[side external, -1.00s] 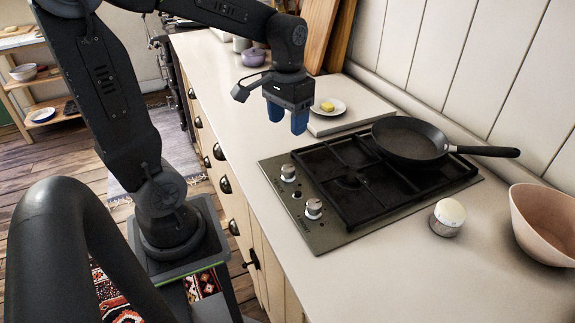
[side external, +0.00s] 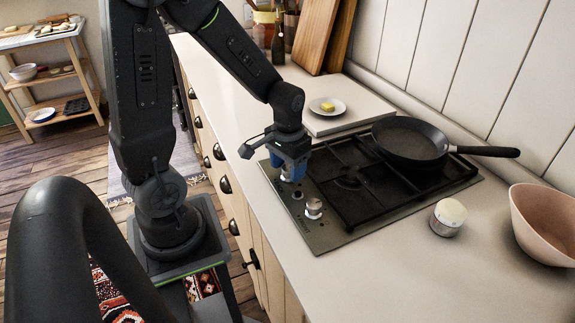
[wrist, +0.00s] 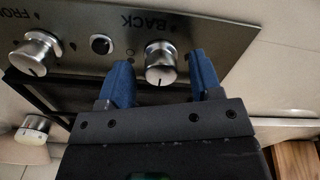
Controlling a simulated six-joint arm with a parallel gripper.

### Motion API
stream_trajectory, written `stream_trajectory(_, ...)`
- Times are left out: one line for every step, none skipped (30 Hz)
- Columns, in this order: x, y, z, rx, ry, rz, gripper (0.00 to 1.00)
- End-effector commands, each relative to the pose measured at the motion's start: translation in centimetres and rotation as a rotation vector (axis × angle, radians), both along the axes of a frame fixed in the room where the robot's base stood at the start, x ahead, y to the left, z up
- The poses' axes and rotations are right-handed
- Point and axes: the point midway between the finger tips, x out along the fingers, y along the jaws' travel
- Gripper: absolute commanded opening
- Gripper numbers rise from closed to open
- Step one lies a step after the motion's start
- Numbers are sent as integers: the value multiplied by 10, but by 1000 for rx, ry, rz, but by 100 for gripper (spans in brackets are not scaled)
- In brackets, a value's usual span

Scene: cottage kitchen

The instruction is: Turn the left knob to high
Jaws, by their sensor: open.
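The stove's silver BACK knob (wrist: 160,62) sits between my gripper's blue fingers in the wrist view, with a dark pointer line on its side. The fingers stand on either side of it, open; I cannot tell whether they touch it. In the side view my gripper (side external: 287,172) points down over the far knob and mostly hides it. The FRONT knob (side external: 314,208) stands free on the nearer part of the panel; it also shows at the left of the wrist view (wrist: 37,53). The lettering appears upside down in the wrist view.
A small dark button (wrist: 101,44) lies between the knobs. A black pan (side external: 408,141) rests on the far part of the black hob grate (side external: 350,183). A white round-topped item (side external: 448,217) and a pinkish bowl (side external: 545,222) stand on the counter. A butter plate (side external: 327,106) is behind.

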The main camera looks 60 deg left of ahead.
Motion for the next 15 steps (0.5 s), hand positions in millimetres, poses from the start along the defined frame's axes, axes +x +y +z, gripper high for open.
stream_trajectory(0,0,0,0,0,0,59)
stream_trajectory(0,0,0,0,0,0,59)
stream_trajectory(0,0,0,0,0,0,58)
stream_trajectory(0,0,0,0,0,0,55)
stream_trajectory(0,0,0,0,0,0,52)
stream_trajectory(0,0,0,0,0,0,48)
stream_trajectory(0,0,0,0,0,0,46)
stream_trajectory(0,0,0,0,0,0,43)
stream_trajectory(0,0,0,0,0,0,39)
stream_trajectory(0,0,0,0,0,0,36)
stream_trajectory(0,0,0,0,0,0,33)
stream_trajectory(0,0,0,0,0,0,29)
stream_trajectory(0,0,0,0,0,0,26)
stream_trajectory(0,0,0,0,0,0,24)
stream_trajectory(0,0,0,0,0,0,20)
